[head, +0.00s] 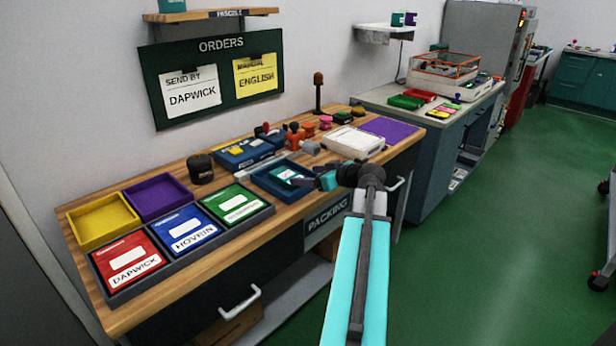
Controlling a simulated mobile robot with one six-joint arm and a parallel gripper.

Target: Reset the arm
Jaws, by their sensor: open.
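My gripper (308,181) is at the end of my arm, which reaches in from the bottom of the head view over the front edge of the packing bench (345,187). It is open and hangs by the right side of a dark blue tray (262,185). A small teal and white item (288,174) lies in that tray, close to the fingertips. I cannot tell whether the fingers touch it. Part of the tray's right side is hidden by my gripper.
Red (127,262), blue (186,230) and green (236,203) labelled bins sit on the bench's left, with yellow and purple trays behind. A white box (354,142) stands beyond my wrist. A grey-topped counter (420,110) is further right. Green floor (490,220) is open at right.

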